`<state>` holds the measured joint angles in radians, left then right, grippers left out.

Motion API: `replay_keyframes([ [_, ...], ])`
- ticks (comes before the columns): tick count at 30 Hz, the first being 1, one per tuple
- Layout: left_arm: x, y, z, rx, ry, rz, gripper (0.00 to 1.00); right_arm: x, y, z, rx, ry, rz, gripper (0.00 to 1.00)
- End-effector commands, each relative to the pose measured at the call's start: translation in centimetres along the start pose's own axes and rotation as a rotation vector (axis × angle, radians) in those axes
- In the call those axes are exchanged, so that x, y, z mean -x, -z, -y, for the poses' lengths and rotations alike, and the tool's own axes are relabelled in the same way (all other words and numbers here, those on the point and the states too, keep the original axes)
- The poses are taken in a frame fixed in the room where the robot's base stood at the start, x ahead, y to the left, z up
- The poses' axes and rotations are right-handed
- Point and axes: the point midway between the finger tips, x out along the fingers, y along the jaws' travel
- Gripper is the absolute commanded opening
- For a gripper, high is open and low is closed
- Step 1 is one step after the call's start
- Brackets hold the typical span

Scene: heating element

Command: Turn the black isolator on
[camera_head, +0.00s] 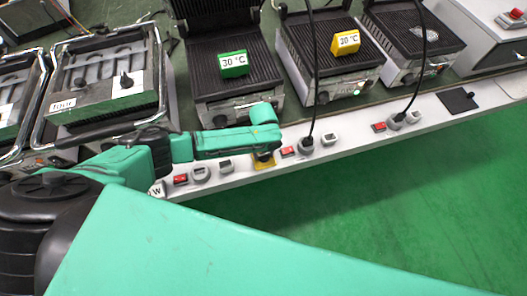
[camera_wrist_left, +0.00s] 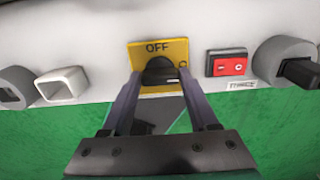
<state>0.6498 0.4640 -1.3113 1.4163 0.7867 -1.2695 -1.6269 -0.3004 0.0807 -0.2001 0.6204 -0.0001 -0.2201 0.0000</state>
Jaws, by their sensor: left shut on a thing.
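The black isolator (camera_wrist_left: 160,70) is a dark rotary knob on a yellow plate (camera_wrist_left: 149,50) marked OFF at its top, in the left wrist view. The plate also shows in the head view (camera_head: 263,162), at the front strip of the bench. My left gripper (camera_wrist_left: 158,80) is at the knob, one finger on each side, and is shut on it. In the head view my left arm reaches in from the left and its wrist hides most of the isolator. Which way the knob points is hard to tell. My right gripper is not in view.
On the same strip, a red rocker switch (camera_wrist_left: 229,63) and a grey socket with a black plug (camera_wrist_left: 287,62) sit right of the isolator. A white square socket (camera_wrist_left: 62,85) is to its left. Contact grills with a green 30 °C block (camera_head: 233,64) and a yellow one (camera_head: 345,39) stand behind.

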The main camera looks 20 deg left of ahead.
Motion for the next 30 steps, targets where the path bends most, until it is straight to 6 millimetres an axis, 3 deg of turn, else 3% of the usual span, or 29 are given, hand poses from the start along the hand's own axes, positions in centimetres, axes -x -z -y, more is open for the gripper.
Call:
replay_keyframes([
  [6, 0.1, 0.1, 0.1, -0.004, 0.003, -0.001, 0.04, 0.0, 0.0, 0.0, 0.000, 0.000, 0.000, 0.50],
  [7, 0.1, 0.1, 0.1, -0.004, 0.002, -0.001, 0.71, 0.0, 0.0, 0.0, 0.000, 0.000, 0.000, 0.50],
  [9, 0.1, 0.1, 0.1, -0.003, 0.002, -0.001, 0.90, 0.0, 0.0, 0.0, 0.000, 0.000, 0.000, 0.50],
  [20, 0.5, 0.0, 0.0, -0.001, 0.001, 0.000, 0.90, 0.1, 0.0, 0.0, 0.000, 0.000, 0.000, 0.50],
  [23, 1.9, 0.0, 0.1, -0.002, 0.003, 0.000, 0.90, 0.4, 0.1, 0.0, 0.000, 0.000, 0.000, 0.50],
  [30, 8.5, -0.1, 0.1, -0.003, 0.004, 0.002, 0.90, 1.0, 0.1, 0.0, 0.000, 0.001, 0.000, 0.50],
])
